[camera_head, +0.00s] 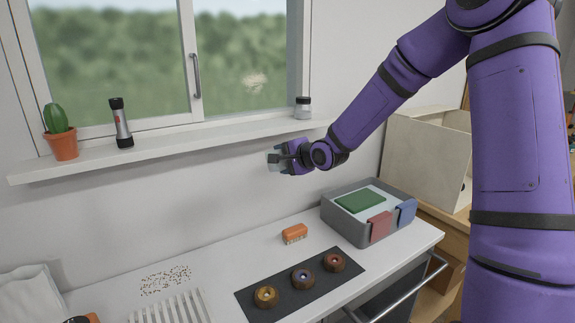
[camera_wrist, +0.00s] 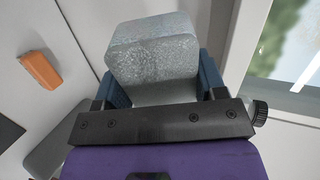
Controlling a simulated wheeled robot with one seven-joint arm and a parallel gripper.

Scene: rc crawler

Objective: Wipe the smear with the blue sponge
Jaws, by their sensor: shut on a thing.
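A pale whitish smear (camera_head: 256,81) shows on the right window pane. My gripper (camera_head: 280,158) is in front of the wall, just below the sill and below the smear, apart from the glass. It is shut on a pale grey, speckled, sponge-like block (camera_wrist: 152,55), which fills the space between the dark blue fingers in the wrist view. I cannot tell whether this block is the blue sponge. A blue block (camera_head: 406,211) is at the right front of a grey tray (camera_head: 345,225), beside a red block (camera_head: 379,226) and a green pad (camera_head: 360,201).
The window sill (camera_head: 190,142) holds a cactus pot (camera_head: 62,146), a flashlight (camera_head: 121,122) and a small jar (camera_head: 303,107) near my wrist. An orange brush (camera_head: 294,233), a dark mat (camera_head: 325,287) with three round pieces, and scattered crumbs (camera_head: 166,279) lie on the counter below.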

